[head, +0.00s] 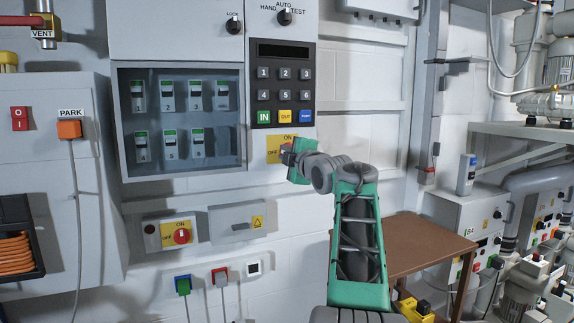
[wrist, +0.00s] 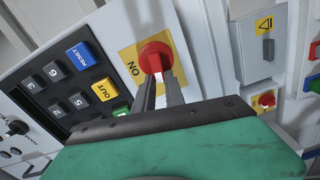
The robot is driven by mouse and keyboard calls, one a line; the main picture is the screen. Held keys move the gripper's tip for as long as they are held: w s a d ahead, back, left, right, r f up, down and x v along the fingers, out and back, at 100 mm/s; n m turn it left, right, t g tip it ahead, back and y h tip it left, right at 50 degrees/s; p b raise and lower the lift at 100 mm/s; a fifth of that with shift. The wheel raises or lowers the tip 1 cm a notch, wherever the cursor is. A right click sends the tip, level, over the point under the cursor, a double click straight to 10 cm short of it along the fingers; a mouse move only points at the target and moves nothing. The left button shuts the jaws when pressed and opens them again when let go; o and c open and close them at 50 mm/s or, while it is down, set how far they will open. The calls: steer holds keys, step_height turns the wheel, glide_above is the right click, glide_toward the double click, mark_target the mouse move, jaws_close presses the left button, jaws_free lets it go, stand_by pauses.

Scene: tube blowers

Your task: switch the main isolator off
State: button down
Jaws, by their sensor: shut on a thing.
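A red rotary switch handle (wrist: 156,57) sits on a yellow plate (wrist: 128,60) marked ON, on the grey cabinet below the keypad. A pale mark shows on the handle between the fingers. I cannot tell its exact turn position.
A second red rotary switch (head: 181,236) on a yellow plate is on a lower box. The keypad (head: 283,85) is just above my gripper. A glazed breaker panel (head: 182,118) is to the left. A brown table (head: 425,243) stands to the right.

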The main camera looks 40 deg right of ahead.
steer(key=shift+f+n+b, duration=0.3)
steer(key=shift+n+b, duration=0.5)
steer(key=shift+n, duration=0.2)
steer(key=c, duration=1.4)
jaws_free()
steer(key=v, duration=0.7)
steer(key=shift+s+b, duration=0.35)
steer(key=shift+s, duration=0.05)
steer(key=shift+a+r, duration=0.1)
steer(key=shift+a, duration=0.1)
